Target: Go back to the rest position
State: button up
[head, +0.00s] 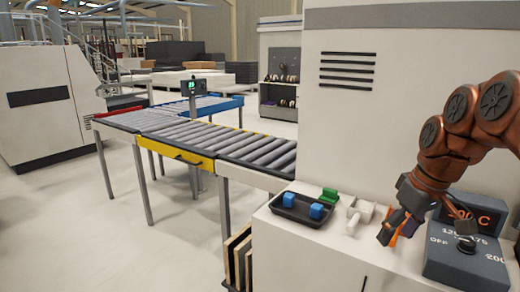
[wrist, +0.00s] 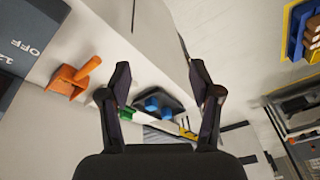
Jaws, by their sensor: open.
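A black tray (head: 283,213) with blue cubes (head: 316,211) sits left on the machine top, beside a green block (head: 329,195) and a white scoop (head: 357,213). The tall white housing (head: 400,110) stands behind. Roller conveyors (head: 165,128) extend left; the floor at left is open.

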jog(key=s+a+f+g, duration=0.2)
jog(key=s+a+f, duration=0.4)
jog(key=s+a, duration=0.35)
jog(key=s+a+f+m+g+p, duration=0.1)
jog(key=s+f, duration=0.3)
jog(key=s, duration=0.3)
jog(key=s+a+f+m+h, duration=0.1)
jog(key=s+f+m, duration=0.1)
jog(key=s+f, duration=0.2)
jog(key=s, duration=0.3)
jog(key=shift+s+a+f+m+g+h+p, duration=0.15)
jog(key=shift+s+f+m+g+h+p, duration=0.15)
jog(key=shift+s+f+g+p, duration=0.1)
